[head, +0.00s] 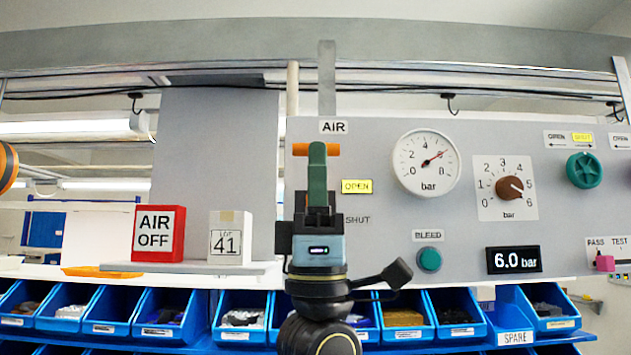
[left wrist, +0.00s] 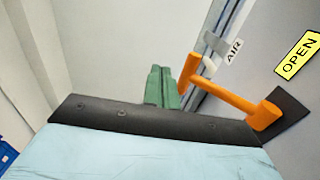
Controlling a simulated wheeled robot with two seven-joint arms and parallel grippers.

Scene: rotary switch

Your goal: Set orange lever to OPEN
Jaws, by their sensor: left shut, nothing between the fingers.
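The orange lever (head: 332,150) sits on the grey panel under the AIR label (head: 333,127). Its ends show on both sides of my green fingertips, which hide its middle. In the left wrist view the orange lever (left wrist: 228,95) reaches from a dark base to a grip end beside my fingers. The yellow OPEN label (head: 357,186) is right of the lever, with a plain grey SHUT label (head: 357,220) below. My left gripper (head: 317,155) is shut and empty, fingers up, in front of the lever. It also shows in the left wrist view (left wrist: 163,85). I cannot tell whether it touches.
A pressure gauge (head: 426,162), a brown knob (head: 509,187), a green BLEED button (head: 429,260) and a teal knob (head: 584,170) are right of the lever. An AIR OFF block (head: 158,233) and a 41 block (head: 229,238) stand on a shelf at left. Blue bins line the bottom.

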